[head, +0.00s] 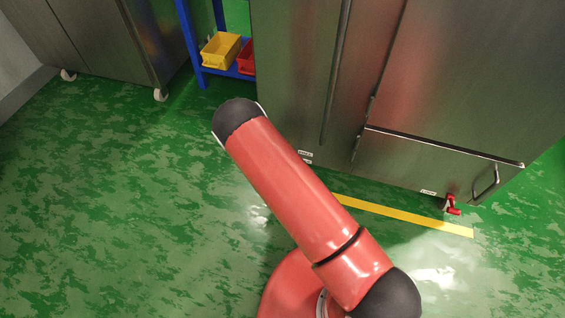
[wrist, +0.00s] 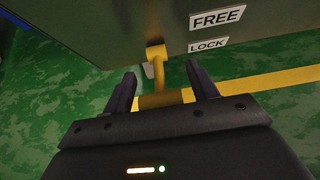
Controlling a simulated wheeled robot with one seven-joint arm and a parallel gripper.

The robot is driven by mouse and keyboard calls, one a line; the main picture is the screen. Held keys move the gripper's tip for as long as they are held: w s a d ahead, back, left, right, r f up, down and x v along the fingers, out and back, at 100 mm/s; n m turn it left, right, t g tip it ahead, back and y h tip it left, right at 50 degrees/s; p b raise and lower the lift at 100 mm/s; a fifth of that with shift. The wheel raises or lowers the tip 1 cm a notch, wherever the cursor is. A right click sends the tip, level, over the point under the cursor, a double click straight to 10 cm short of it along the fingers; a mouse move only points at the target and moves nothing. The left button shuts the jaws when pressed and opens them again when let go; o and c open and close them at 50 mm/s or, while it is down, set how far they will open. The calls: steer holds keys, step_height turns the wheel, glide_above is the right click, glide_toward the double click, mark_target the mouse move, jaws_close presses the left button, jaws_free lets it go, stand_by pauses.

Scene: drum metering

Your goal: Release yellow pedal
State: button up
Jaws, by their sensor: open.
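The yellow pedal (wrist: 157,54) shows in the wrist view at the bottom edge of a steel cabinet (wrist: 110,28). Its arm comes down from the edge to a wider yellow crossbar (wrist: 165,99). My gripper (wrist: 160,71) is open, with one dark finger on each side of the pedal. The crossbar lies between the fingers, close to the palm. I cannot tell whether a finger touches it. Labels FREE (wrist: 217,18) and LOCK (wrist: 208,44) sit one above the other, right of the pedal. In the head view I see neither the yellow pedal nor my gripper.
The steel cabinet (head: 455,75) also fills the upper right of the head view. A red pedal (head: 452,207) sits at its lower right, near a yellow floor stripe (head: 400,213). A blue rack (head: 190,40) holds yellow and red bins. Green floor is clear at left.

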steer(key=v, duration=0.8)
steer(key=shift+f, duration=0.15)
stand_by(0.4)
